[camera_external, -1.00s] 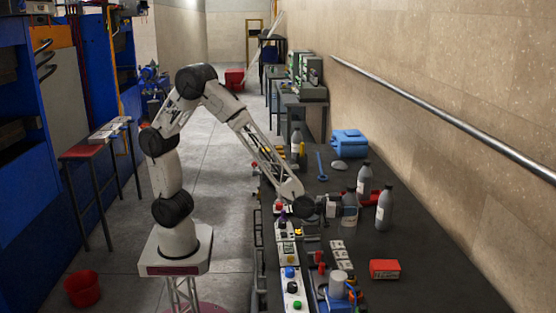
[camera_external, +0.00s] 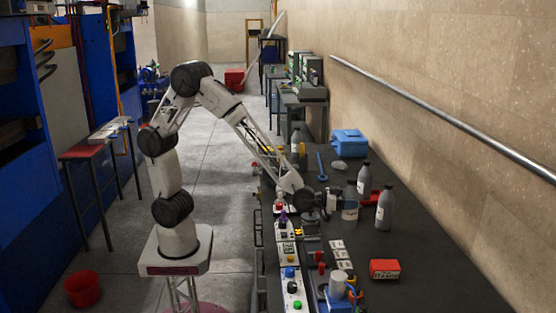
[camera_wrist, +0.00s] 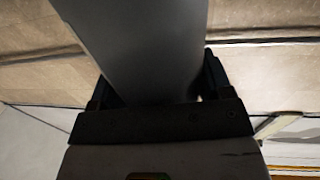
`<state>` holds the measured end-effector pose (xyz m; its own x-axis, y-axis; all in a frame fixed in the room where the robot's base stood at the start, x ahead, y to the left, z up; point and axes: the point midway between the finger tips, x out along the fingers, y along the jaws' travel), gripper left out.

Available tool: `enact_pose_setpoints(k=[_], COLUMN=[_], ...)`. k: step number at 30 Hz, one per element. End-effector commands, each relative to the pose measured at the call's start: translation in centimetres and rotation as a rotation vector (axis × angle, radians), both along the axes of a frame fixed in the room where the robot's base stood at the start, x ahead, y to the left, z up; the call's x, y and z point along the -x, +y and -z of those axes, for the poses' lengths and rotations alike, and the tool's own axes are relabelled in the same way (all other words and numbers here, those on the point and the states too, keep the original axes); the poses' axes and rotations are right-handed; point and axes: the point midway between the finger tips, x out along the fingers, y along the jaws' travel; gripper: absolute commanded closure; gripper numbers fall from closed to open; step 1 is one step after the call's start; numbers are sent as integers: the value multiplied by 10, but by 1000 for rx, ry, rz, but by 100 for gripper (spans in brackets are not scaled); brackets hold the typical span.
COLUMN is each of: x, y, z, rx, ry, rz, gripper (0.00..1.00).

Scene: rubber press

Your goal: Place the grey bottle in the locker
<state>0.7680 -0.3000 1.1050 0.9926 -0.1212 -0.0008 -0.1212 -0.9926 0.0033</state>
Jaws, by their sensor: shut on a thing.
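My gripper (camera_external: 342,202) reaches sideways over the dark bench and is shut on a grey bottle (camera_external: 350,203). The held bottle looks upright; I cannot tell whether its base is clear of the bench. In the wrist view the grey bottle (camera_wrist: 140,45) fills the upper middle, between the dark fingers of my gripper (camera_wrist: 155,95). Another grey bottle (camera_external: 363,178) stands just behind it, and one more (camera_external: 384,212) stands to its right. I cannot tell which thing in view is the locker.
A red box (camera_external: 384,268) lies at the front right of the bench. A blue toolbox (camera_external: 350,142) and another bottle (camera_external: 297,139) stand farther back. A control panel (camera_external: 288,262) runs along the left edge.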

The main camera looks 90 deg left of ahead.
Motion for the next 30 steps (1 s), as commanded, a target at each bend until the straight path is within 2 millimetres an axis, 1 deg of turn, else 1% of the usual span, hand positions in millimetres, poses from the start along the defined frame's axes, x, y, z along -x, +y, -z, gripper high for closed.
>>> enact_pose_setpoints(k=[1, 4, 6, 11, 17, 24, 29, 30], x=[0, 0, -5, -16, -33, -52, -61, -63], y=[0, 0, 10, 36, 81, 143, 184, 195], z=[-10, -28, -24, -25, -25, -25, -25, -25], rx=[3, 3, 0, 0, 1, 1, 0, 0], ry=[-5, -6, -1, -3, -3, -3, -3, -3], rz=[0, 1, -14, -52, -117, -202, -258, -273], gripper=[73, 73, 73, 73, 73, 73, 73, 73])
